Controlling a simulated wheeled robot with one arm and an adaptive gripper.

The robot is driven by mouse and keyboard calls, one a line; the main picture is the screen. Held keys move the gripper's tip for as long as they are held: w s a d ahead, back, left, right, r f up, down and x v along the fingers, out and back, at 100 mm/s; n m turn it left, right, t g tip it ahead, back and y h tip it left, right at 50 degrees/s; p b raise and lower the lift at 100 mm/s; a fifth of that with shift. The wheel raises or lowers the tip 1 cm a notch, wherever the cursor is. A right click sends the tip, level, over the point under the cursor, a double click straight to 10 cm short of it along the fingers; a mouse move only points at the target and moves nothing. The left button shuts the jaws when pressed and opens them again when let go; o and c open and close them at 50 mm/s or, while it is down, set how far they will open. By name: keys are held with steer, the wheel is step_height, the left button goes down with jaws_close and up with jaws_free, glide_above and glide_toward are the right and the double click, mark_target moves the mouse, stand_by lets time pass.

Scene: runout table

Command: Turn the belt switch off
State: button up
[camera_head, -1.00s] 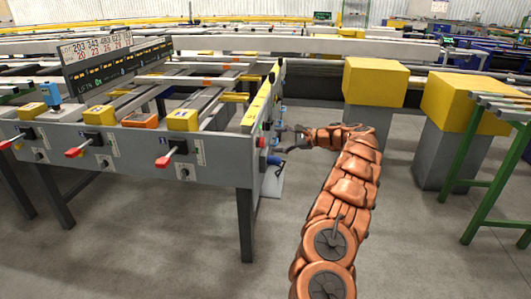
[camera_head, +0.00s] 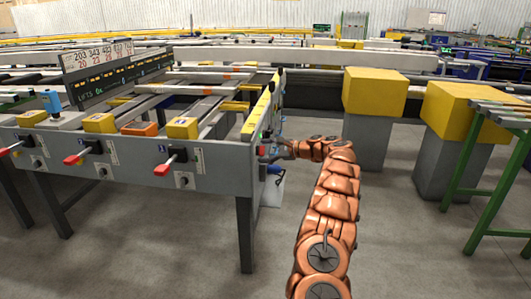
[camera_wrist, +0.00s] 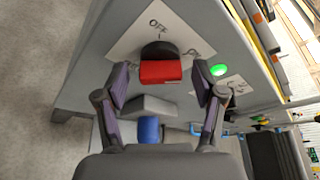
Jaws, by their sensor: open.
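The belt switch (camera_wrist: 160,72) has a red grip on a black hub, on a white plate (camera_wrist: 122,42) with OFF printed above the hub and further lettering at its sides. Its exact turn is hard to tell. My gripper (camera_wrist: 161,84) is open, with one finger on each side of the red grip and small visible gaps. A lit green lamp (camera_wrist: 219,70) is just right of the right finger. In the head view, my gripper (camera_head: 281,152) is at the end panel of the runout table (camera_head: 225,160); the switch there is too small to make out clearly.
A blue part (camera_wrist: 149,129) and a grey block (camera_wrist: 152,106) lie below the switch in the wrist view. Red-handled levers (camera_head: 163,169) line the table's front. Yellow-topped pedestals (camera_head: 374,94) and a green stand (camera_head: 470,165) are at right. The floor (camera_head: 400,240) in front is clear.

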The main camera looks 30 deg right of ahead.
steer(key=shift+c, duration=0.3)
steer(key=c, duration=1.1)
steer(key=shift+b, duration=0.45)
steer(key=n+t+y+b, duration=0.1)
steer(key=n+b, duration=0.4)
steer(key=b, duration=0.2)
steer(key=n+t+y+b, duration=0.1)
steer(key=n+t+b, duration=0.1)
steer(key=n+b, duration=0.4)
steer(key=n+t+y+b, duration=0.1)
steer(key=n+t+b, duration=0.1)
steer(key=n+b, duration=0.4)
steer(key=shift+f+y+b, duration=0.3)
steer(key=shift+b, duration=0.5)
